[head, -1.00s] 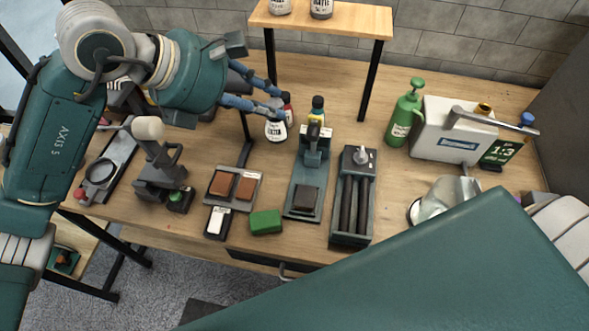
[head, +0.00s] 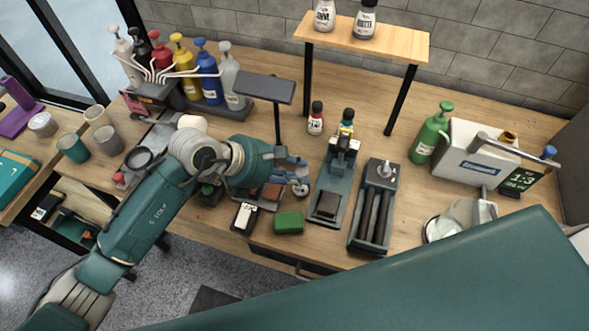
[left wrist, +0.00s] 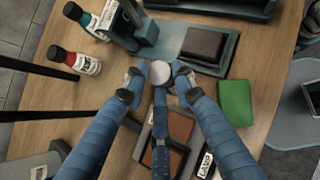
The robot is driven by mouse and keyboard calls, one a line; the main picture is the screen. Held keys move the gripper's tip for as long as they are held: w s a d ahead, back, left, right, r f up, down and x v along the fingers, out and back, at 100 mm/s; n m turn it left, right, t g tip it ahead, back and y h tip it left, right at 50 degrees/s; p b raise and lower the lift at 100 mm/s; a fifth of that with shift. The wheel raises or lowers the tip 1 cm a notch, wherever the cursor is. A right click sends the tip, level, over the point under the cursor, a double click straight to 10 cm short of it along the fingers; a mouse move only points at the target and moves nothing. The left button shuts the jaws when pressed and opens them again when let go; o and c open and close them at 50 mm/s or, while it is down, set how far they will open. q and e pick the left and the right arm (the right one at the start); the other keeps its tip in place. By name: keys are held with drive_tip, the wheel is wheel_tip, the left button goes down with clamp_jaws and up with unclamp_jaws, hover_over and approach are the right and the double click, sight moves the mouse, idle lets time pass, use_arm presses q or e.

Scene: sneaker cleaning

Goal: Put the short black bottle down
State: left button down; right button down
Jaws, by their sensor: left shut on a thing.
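My left gripper (head: 300,176) is shut on a small bottle, taken to be the short black bottle (head: 301,189). Its pale round top shows between the fingertips in the left wrist view (left wrist: 160,73); its black part cannot be made out, and the fingers hide much of it. The gripper is over the front middle of the bench, by the tray with brown blocks (left wrist: 181,127) and left of the black-block stand (head: 328,205). Whether the bottle touches anything below is unclear. My right gripper is out of view.
A green block (head: 289,222) lies in front, and a roller tray (head: 378,207) to the right. A raised wooden shelf (head: 365,40) stands at the back.

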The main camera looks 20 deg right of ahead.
use_arm(q)
drive_tip(key=shift+f, duration=0.3)
drive_tip(key=c, duration=1.4)
unclamp_jaws()
drive_tip(key=shift+a+r, duration=0.1)
drive_tip(key=shift+a, duration=0.05)
drive_tip(key=shift+b+v, duration=1.95)
drive_tip(key=shift+v, duration=3.9)
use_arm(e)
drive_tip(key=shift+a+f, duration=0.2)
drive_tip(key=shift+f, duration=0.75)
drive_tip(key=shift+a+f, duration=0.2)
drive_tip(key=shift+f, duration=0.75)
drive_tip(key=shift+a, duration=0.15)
